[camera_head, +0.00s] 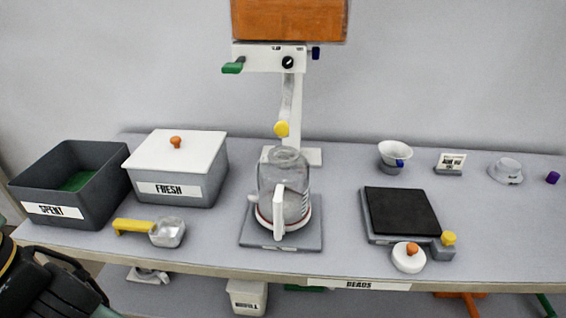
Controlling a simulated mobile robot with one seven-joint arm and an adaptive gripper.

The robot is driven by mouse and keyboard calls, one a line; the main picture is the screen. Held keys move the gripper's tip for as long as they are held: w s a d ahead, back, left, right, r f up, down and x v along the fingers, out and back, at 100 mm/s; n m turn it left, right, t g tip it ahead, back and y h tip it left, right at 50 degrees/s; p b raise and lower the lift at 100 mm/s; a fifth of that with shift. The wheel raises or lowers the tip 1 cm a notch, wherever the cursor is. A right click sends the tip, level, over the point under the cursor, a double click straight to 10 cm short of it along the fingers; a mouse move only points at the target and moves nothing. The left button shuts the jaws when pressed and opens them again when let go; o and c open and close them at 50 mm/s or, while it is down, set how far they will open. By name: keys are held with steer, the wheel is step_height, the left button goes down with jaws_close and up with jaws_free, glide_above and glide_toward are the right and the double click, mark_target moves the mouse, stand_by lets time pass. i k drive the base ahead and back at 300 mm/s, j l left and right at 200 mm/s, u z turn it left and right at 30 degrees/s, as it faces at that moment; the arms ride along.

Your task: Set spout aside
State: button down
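No part is labelled as the spout, and I cannot tell for certain which one it is. A white hanging tube with a yellow tip (282,128) comes down from the white dispenser stand (298,95), above a glass jar (283,185). A white funnel-like cup with a blue tab (396,155) stands at the back right. A dark jointed shape at the lower left edge appears to be my gripper (68,290), low beside the table's front left and apart from these things. Its fingertips are not clear, so I cannot see whether it is open or shut.
The jar stands on a grey plate (250,238). At left are the SPENT bin (108,190), the lidded FRESH box (180,160) and a yellow-handled scoop (150,228). At right are a black-topped scale (400,212), an orange-knobbed lid (408,260) and a clear dish (506,170).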

mark_target(282, 129)
steer(key=k+l+u, duration=0.15)
steer(key=l+u, duration=0.2)
steer(key=k+l+u, duration=0.2)
steer(key=u, duration=0.15)
steer(key=k+l+u, duration=0.2)
steer(key=u, duration=0.15)
steer(key=k, duration=0.05)
